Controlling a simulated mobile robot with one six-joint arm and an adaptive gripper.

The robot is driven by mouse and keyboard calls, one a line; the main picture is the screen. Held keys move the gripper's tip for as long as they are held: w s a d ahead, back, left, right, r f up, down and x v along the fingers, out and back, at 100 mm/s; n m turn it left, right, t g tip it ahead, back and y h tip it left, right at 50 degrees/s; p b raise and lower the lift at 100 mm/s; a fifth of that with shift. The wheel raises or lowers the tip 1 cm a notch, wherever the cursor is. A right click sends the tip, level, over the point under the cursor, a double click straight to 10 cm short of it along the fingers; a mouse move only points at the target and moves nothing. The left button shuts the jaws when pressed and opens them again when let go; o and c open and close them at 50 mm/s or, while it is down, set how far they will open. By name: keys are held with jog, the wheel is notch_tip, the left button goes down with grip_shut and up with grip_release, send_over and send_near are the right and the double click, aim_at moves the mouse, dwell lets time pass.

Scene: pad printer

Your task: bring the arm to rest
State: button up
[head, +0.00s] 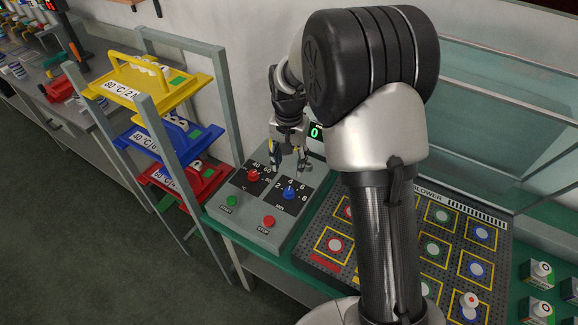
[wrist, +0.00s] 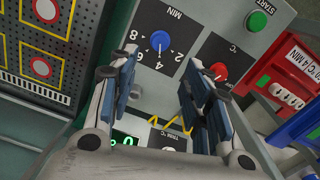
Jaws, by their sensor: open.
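My gripper (head: 290,160) is open and empty above the grey control box (head: 240,217). In the wrist view my gripper's two fingers (wrist: 160,100) stand apart over the same box. The blue minute knob (wrist: 160,41) shows just beyond the left finger, and the red temperature knob (wrist: 217,71) shows near the right finger. I cannot tell from the views whether a fingertip touches a knob. The green start button (head: 231,201) and red stop button (head: 268,221) are on the box front. My arm covers part of the box's right side and display.
A rack at the left holds yellow (head: 150,82), blue (head: 165,140) and red (head: 185,185) trays. The perforated blower board (head: 400,278) with coloured squares lies right of the box. A glass panel (head: 500,90) stands behind it. Open floor lies front left.

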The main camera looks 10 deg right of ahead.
dwell(0.4)
jog(key=s+r+n+t, duration=0.2)
jog(key=s+r+n, duration=0.1)
jog(key=s+r, duration=1)
jog(key=s+r+n+t, duration=0.1)
jog(key=s+r, duration=0.1)
jog(key=s, duration=0.6)
jog(key=s+r+n+t, duration=0.1)
jog(key=s+r+n, duration=0.1)
jog(key=s, duration=0.6)
jog(key=shift+r+t, duration=0.3)
dwell(0.4)
